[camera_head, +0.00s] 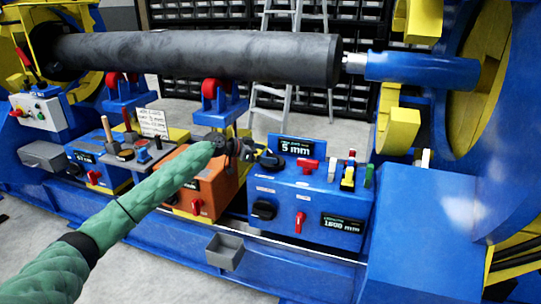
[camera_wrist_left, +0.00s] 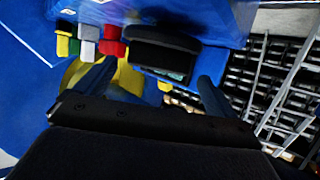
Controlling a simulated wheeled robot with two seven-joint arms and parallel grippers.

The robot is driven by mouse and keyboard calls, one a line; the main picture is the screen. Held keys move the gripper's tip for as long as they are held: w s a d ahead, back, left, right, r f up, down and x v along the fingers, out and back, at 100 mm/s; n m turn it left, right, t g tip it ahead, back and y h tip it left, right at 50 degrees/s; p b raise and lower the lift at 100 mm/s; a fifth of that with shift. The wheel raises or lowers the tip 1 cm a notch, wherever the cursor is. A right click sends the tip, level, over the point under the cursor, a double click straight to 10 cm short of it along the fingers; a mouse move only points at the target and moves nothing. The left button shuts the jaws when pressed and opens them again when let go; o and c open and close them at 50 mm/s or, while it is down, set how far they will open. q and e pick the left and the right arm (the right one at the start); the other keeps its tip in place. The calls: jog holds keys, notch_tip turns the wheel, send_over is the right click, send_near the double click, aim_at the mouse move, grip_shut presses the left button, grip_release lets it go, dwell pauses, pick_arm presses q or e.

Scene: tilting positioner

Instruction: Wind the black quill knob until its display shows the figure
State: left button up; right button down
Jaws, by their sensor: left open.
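A blue control box (camera_head: 310,196) carries a display reading 5 mm (camera_head: 297,147) on its top and a lower display reading 1600 mm (camera_head: 343,223). A black knob (camera_head: 269,160) sits on the top, just left of the 5 mm display. Another black knob (camera_head: 264,210) is on the front face. The labels are too small to read, so I cannot tell which is the quill knob. My left gripper (camera_head: 254,151) is close to the top knob; contact is unclear. My right gripper is out of view.
A red lever (camera_head: 309,165) and several coloured levers (camera_head: 349,172) stand on the box top. A red switch (camera_head: 299,222) is on its front. A long black roll (camera_head: 190,55) spans above. An orange box (camera_head: 205,185) is beside the blue one. A grey bin (camera_head: 225,251) hangs below.

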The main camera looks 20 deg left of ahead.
pick_arm(q)
jog(key=v, duration=0.3)
jog(key=shift+s+a+r, duration=0.1)
jog(key=shift+s+a, duration=0.05)
jog(key=shift+s+a+r, duration=0.2)
jog(key=shift+s+a, duration=0.05)
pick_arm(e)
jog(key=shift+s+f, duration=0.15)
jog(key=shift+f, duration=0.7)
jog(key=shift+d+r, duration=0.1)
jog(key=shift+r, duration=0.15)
